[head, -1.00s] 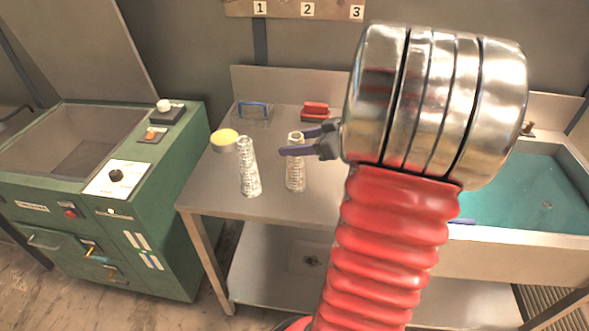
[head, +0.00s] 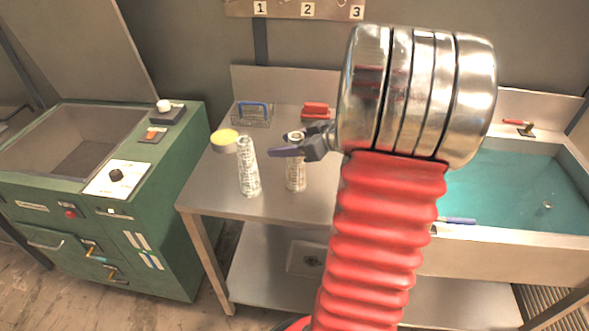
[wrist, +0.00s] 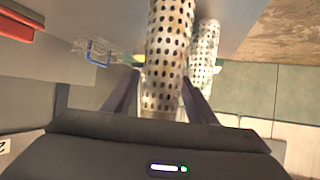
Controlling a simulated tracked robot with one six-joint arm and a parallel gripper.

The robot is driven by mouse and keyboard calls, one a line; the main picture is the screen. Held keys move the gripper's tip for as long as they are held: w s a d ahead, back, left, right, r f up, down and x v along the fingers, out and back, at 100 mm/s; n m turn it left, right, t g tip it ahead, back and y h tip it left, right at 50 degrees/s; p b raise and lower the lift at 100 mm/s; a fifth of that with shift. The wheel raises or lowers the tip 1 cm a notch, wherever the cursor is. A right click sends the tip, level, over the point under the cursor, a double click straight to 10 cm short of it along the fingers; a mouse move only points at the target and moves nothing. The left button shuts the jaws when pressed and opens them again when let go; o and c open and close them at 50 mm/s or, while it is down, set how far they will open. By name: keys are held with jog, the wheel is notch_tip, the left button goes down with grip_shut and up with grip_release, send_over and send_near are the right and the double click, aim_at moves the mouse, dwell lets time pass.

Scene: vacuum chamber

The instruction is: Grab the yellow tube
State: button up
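Two pale perforated tubes stand upright on the metal table. The right tube (head: 296,174) has a cream-yellow tint; it also shows in the wrist view (wrist: 168,55). The left tube (head: 248,170) looks whiter and shows behind it in the wrist view (wrist: 204,55). My gripper (head: 288,143) is beside the upper part of the right tube, partly covering it in the head view. In the wrist view my gripper (wrist: 160,92) is open, its dark purple fingers apart on either side of the cream-yellow tube. I cannot tell whether either finger touches it.
A round yellow-topped item (head: 223,138) stands close to the left tube. Behind are a wire basket with a blue handle (head: 253,112) and a red object (head: 316,110). A water-filled sink (head: 520,190) is at right, a green machine (head: 150,215) at left.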

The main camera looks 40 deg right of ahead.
grip_shut()
dwell(0.4)
jog(key=shift+r, duration=0.15)
notch_tip(320, 180, up, 10)
dwell(0.5)
dwell(0.4)
